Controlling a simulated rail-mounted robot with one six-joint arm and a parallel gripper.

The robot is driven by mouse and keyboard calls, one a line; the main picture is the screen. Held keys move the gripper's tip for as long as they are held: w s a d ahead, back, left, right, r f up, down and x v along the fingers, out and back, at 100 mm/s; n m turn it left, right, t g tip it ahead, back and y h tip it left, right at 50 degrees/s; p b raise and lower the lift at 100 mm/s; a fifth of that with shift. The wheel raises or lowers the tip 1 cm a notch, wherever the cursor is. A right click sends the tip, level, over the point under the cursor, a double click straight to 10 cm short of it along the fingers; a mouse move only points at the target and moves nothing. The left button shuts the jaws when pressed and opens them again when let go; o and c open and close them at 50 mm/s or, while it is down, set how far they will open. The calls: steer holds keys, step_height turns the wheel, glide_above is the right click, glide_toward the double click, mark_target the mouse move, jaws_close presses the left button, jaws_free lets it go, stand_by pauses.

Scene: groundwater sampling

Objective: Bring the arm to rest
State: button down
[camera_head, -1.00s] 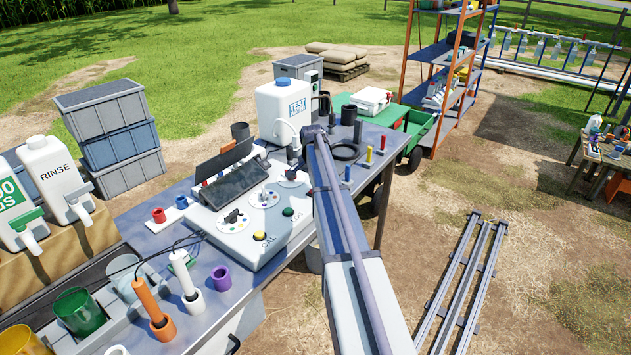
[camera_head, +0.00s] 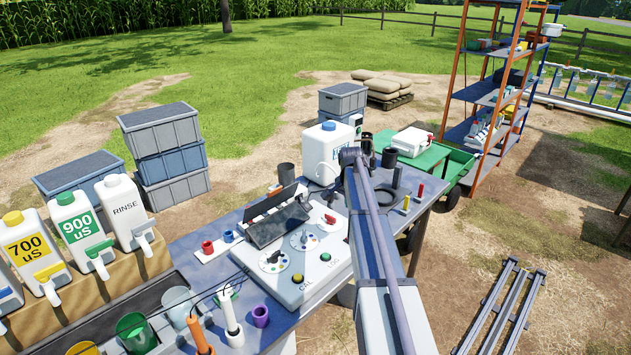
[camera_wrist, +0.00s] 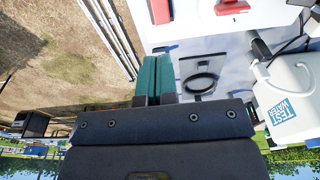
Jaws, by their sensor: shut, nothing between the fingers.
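My arm (camera_head: 378,265) reaches from the bottom of the head view over the metal workbench (camera_head: 425,207). Its far end overlaps the white TEST WATER jug (camera_head: 322,150) and hides part of the label. My gripper (camera_wrist: 157,58) shows in the wrist view with its green fingers together and nothing between them. It is over the bench's end, beside a black ring (camera_wrist: 201,82) and apart from the jug (camera_wrist: 290,105). The fingers cannot be made out in the head view.
A control panel (camera_head: 316,272) with dials and a dark screen stands left of my arm. Bottles (camera_head: 82,230) and coloured cups line the bench's left. A green cart (camera_head: 455,163) and a shelf rack (camera_head: 480,92) stand beyond. Rails (camera_head: 505,310) lie on open ground at right.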

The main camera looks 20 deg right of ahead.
steer(key=s+a+f+n+b, duration=0.1)
steer(key=s+a+n, duration=0.6)
steer(key=s+a, duration=0.7)
steer(key=s+a+f+n+y+b, duration=0.1)
steer(key=s+a+n, duration=0.5)
steer(key=s+a, duration=0.8)
steer(key=a+f+b, duration=0.1)
steer(key=a, duration=0.2)
steer(key=shift+s+a+f+n, duration=0.15)
steer(key=shift+s+a+n, duration=0.05)
steer(key=shift+a+n, duration=0.2)
